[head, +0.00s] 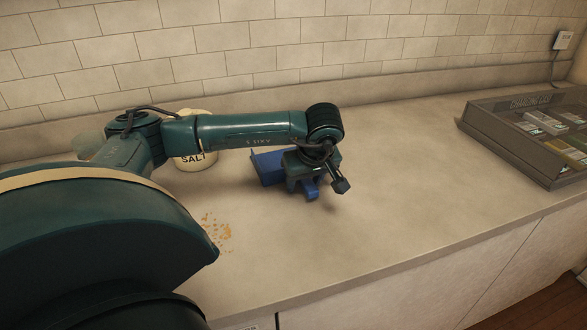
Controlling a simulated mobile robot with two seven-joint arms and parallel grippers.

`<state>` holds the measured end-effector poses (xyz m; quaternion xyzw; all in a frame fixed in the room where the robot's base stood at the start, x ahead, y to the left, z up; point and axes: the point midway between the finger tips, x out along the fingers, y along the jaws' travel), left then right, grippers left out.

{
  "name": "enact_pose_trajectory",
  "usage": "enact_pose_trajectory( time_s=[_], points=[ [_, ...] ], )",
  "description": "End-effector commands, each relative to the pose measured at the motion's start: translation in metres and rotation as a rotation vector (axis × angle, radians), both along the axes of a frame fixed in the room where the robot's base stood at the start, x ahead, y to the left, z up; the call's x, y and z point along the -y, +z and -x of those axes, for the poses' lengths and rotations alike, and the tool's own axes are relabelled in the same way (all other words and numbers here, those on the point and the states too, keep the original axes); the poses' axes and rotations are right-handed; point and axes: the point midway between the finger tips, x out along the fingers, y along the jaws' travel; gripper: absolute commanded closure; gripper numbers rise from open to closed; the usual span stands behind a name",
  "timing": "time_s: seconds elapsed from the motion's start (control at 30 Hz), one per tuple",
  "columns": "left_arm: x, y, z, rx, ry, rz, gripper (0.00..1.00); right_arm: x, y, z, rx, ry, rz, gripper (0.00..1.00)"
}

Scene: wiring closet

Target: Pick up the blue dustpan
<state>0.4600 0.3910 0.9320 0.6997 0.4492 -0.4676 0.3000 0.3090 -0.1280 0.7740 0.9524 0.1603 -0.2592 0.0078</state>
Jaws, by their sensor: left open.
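The blue dustpan (266,166) is on the pale counter near the middle of the head view. Its pan shows to the left of my left gripper, and a blue part like its handle shows just below the gripper. My left gripper (316,186) is open and over the dustpan, hiding its middle part. I cannot tell whether the fingers touch the dustpan or whether the handle lies between them. My right gripper is not in view.
A cream salt jar (197,158) stands behind my left forearm, partly hidden. Orange crumbs (217,233) lie on the counter (400,190) at the left front. A grey charging tray (505,150) with several devices is at the right. The counter between dustpan and tray is clear.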

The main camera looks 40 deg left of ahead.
Motion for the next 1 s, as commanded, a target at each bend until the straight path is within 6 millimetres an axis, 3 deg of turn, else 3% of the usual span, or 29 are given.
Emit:
enact_pose_trajectory(
  time_s=[0.2,0.8,1.0],
  points=[
    [0.0002,0.0001,0.0,0.0,0.0,0.0,0.51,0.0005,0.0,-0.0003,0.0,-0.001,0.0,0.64],
    [0.0002,0.0001,0.0,0.0,0.0,0.0,1.0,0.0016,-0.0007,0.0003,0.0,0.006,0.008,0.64],
    [0.0001,0.0004,-0.0002,0.001,0.0,0.0,1.0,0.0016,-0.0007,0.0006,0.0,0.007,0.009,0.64]
  ],
)
